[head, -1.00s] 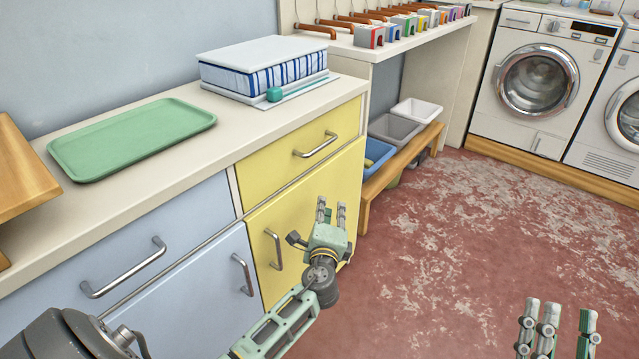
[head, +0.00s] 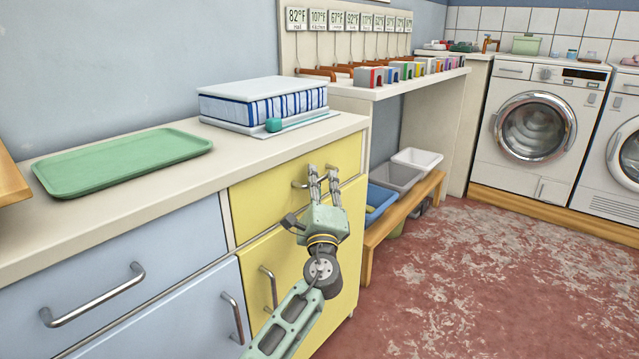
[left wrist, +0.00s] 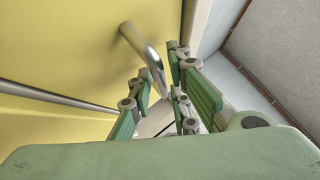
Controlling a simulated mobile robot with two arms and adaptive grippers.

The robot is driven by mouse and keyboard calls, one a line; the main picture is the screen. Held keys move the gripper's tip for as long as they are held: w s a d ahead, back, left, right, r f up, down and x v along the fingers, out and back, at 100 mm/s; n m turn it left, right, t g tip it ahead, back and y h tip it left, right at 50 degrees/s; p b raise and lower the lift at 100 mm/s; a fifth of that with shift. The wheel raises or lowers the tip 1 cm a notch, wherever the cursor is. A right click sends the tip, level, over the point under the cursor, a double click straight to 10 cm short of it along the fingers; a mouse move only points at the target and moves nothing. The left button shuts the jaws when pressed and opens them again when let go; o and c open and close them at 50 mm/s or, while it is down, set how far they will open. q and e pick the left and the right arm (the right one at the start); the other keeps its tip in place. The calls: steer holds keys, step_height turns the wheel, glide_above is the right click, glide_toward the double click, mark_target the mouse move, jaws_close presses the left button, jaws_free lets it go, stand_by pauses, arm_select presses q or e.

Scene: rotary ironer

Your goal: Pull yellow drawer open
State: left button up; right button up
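The yellow drawer (head: 258,197) is closed, at the top of the yellow cabinet below the countertop. Its silver bar handle (head: 299,184) is partly covered by my left fingers in the head view. My left gripper (head: 323,172) is at the right part of this handle, fingers apart. In the left wrist view, the handle (left wrist: 143,47) runs down into the gap between the open fingers (left wrist: 158,95). I cannot tell whether they touch it. My right gripper is out of view.
Below the drawer is a yellow door with an upright handle (head: 269,288). Blue drawer fronts (head: 150,255) stand to the left. A green tray (head: 125,160) and a striped box (head: 262,103) lie on the countertop. A wooden bench (head: 405,205) with bins stands to the right.

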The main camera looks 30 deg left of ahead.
arm_select(q)
steer(key=shift+w+a+r, duration=0.15)
steer(key=shift+w+a, duration=0.05)
jaws_close()
stand_by(0.4)
